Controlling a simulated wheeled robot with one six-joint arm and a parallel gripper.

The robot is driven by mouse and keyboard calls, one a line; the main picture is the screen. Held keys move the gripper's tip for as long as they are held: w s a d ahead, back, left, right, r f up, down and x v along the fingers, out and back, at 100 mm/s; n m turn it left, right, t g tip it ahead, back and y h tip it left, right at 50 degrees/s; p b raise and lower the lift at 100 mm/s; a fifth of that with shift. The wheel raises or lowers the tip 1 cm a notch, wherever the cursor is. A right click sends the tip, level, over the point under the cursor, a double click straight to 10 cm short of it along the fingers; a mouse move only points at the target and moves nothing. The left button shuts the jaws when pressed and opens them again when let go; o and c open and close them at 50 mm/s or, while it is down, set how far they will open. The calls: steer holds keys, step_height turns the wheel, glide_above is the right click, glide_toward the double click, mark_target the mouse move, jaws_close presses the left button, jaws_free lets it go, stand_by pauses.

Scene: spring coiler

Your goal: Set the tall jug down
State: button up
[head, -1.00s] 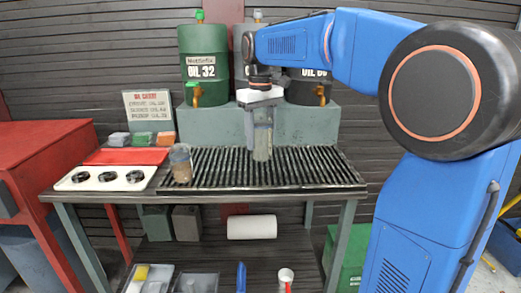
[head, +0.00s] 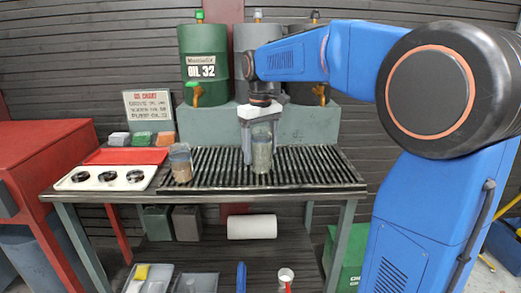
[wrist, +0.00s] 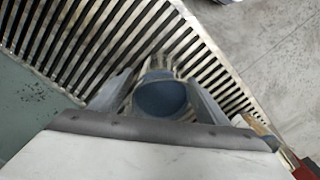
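The tall jug (head: 262,154) is a clear, greyish cylinder standing upright on the slatted rack of the bench. In the wrist view I look down on its round rim and bluish inside (wrist: 160,97). My gripper (head: 260,150) is lowered over it from above, one finger on each side. In the wrist view my gripper (wrist: 157,82) appears open, with narrow gaps between the fingers and the jug. The lower part of the jug is mostly hidden in the wrist view.
A shorter jug with brown contents (head: 181,164) stands left on the rack (head: 320,168). A white tray with black rings (head: 72,182) and a red tray (head: 126,156) lie further left. Oil drums (head: 203,62) stand behind. The rack's right side is clear.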

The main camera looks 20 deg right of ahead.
steer(key=shift+r, duration=0.15)
step_height(320, 180, up, 12)
stand_by(0.7)
